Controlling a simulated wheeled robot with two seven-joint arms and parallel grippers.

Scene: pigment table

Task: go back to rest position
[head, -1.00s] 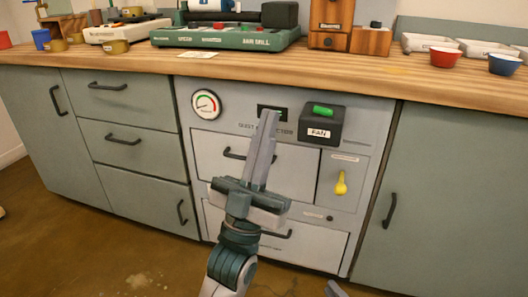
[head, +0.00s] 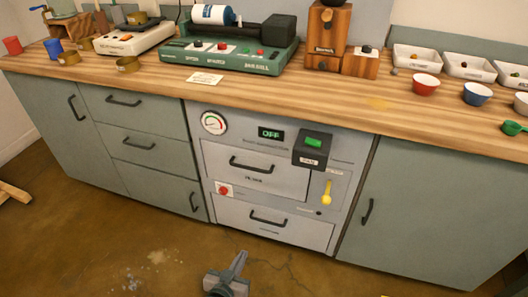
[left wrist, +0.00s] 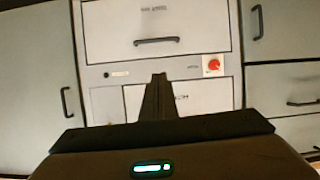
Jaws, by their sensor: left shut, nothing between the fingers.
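My left gripper (head: 239,258) is low in the head view, over the brown floor in front of the cabinets. Its fingers are closed together and hold nothing. In the left wrist view the shut fingers (left wrist: 158,82) point at the grey cabinet front, clear of its handles. My right gripper is not in view.
The grey dust-collector panel (head: 285,165) has a display reading OFF (head: 270,134), a black box with a green switch (head: 312,150), a red knob (head: 223,190) and a yellow lever (head: 327,192). The wooden counter (head: 150,84) carries a green mill (head: 230,58), cups and trays. The floor nearby is open.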

